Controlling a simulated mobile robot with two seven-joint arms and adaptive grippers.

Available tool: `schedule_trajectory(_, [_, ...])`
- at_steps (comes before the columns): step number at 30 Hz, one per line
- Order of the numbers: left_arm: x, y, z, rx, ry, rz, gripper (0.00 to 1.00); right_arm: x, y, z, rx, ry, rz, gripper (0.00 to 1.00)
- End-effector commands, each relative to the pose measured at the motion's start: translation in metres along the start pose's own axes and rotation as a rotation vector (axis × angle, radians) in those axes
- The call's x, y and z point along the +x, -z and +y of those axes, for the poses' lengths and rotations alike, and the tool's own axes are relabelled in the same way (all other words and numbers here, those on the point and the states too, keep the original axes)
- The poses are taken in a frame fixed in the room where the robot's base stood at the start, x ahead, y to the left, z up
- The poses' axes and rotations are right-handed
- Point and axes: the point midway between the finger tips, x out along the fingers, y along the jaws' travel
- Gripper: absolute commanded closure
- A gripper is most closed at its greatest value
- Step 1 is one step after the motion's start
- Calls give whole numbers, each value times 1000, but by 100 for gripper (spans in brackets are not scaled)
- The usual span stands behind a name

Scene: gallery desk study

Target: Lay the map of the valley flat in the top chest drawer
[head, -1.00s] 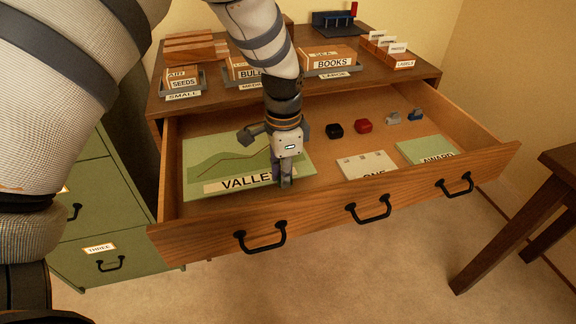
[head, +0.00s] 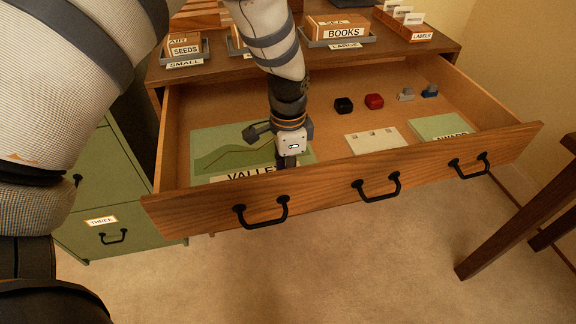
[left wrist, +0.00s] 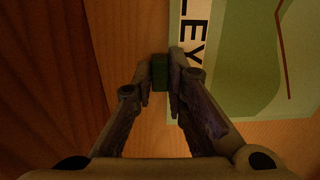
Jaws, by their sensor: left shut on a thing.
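The map of the valley (head: 225,155) is a green sheet with a brown line and a label partly reading VALLEY. It is inside the open top drawer (head: 330,187), at the left end, looking roughly level. The drawer front hides its near edge, and I cannot tell whether it fully rests on the drawer floor. My left gripper (head: 287,162) is over the map's near right part, pointing down. In the left wrist view its fingers (left wrist: 160,75) are shut on a small dark green tab beside the map's edge (left wrist: 232,85). My right gripper is not in view.
The drawer also holds a black item (head: 344,105), a red item (head: 374,101), small grey and blue items, a pale card (head: 375,140) and a green AWARD sheet (head: 438,127). Labelled trays stand on the chest top. A green cabinet (head: 120,215) is at left, a wooden table leg (head: 510,235) at right.

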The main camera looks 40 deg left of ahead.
Motion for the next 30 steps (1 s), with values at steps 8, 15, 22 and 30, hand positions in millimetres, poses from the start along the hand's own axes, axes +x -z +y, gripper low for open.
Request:
schedule_trajectory(8, [0, 0, 0, 0, 1, 0, 100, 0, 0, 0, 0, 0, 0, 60])
schedule_trajectory(15, [0, 0, 0, 0, 0, 0, 64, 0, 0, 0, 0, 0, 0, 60])
schedule_trajectory(22, [-9, 1, -1, 0, 2, 2, 64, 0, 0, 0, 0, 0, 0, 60])
schedule_trajectory(30, [-79, 1, -1, 0, 3, 4, 64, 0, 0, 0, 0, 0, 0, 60])
